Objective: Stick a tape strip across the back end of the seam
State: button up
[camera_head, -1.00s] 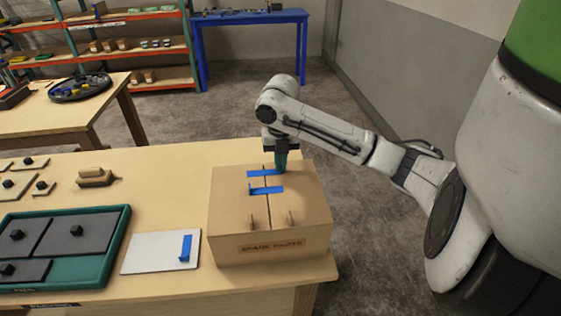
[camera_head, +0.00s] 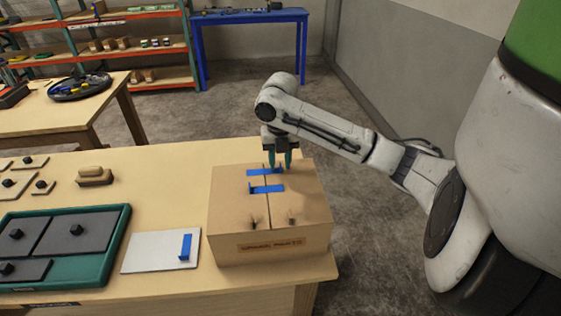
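The cardboard box (camera_head: 232,208) stands closed at the table's right end, with a seam (camera_head: 268,208) running from front to back along its top. A blue tape strip (camera_head: 262,172) lies across the seam near the back end. A second blue strip (camera_head: 266,189) crosses the seam near the middle, with a small raised tab at its left end. A third blue strip (camera_head: 186,247) is on the white card (camera_head: 150,255) left of the box. My gripper (camera_head: 280,165) is open and empty, its two fingers spread just above or at the back strip; contact cannot be told.
Two small upright pieces (camera_head: 291,216) stand on the box's front top. A teal tray (camera_head: 116,240) with grey plates is at the left. A brown block (camera_head: 95,176) and several small knobbed plates lie behind it. The table (camera_head: 165,195) is clear between the block and the box.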

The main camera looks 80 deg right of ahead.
notch_tip(320, 180, up, 10)
jog(key=shift+r, duration=0.2)
jog(key=shift+d, duration=0.1)
